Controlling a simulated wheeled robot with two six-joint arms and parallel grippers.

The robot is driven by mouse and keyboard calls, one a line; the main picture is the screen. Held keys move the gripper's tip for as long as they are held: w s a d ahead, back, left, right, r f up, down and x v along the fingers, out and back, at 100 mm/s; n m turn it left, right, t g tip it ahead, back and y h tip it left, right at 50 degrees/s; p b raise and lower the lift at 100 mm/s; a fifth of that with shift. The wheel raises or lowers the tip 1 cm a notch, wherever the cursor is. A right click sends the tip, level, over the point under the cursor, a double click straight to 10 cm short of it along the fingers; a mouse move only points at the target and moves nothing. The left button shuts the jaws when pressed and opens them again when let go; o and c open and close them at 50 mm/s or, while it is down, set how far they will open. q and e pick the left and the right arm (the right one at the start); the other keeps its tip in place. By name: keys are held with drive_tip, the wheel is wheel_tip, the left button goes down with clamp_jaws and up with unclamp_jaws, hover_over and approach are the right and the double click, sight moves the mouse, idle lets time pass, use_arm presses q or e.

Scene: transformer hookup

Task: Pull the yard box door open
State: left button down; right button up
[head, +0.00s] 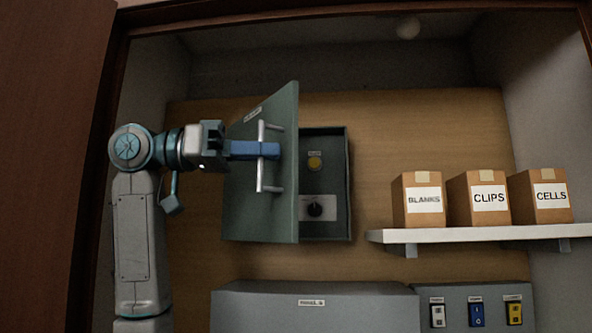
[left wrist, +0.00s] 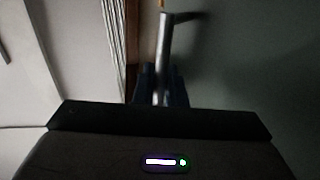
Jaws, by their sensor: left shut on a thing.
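The yard box is a grey-green wall box (head: 341,190) on the wooden back panel. Its door (head: 240,202) stands part way open, swung out toward the left. Inside the box I see a yellow round part (head: 314,163) and a black knob (head: 315,209). The door's upright silver bar handle (head: 261,180) is on its outer face. My left gripper (head: 268,151) is shut on the handle, its blue fingers around the middle of the bar. The handle also shows between the fingers in the left wrist view (left wrist: 165,50). My right gripper is in neither view.
A white shelf (head: 480,234) at the right carries boxes marked BLANKS (head: 417,200), CLIPS (head: 479,198) and CELLS (head: 540,196). Below are a grey cabinet (head: 270,315) and a panel of switches (head: 458,308). A brown panel (head: 45,150) stands at far left.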

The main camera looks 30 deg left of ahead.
use_arm(q)
drive_tip(key=shift+s+a+r+m+g+h+b, duration=0.1)
drive_tip(key=shift+s+a+m+g+h+b, duration=0.2)
drive_tip(key=shift+s+a+m+g, duration=0.4)
drive_tip(key=shift+s+a+m+g+h+b, duration=0.1)
drive_tip(key=shift+s+a+m+g+h, duration=0.3)
drive_tip(key=shift+s+a+g, duration=0.45)
drive_tip(key=shift+d, duration=0.1)
drive_tip(key=c, duration=1.9)
unclamp_jaws()
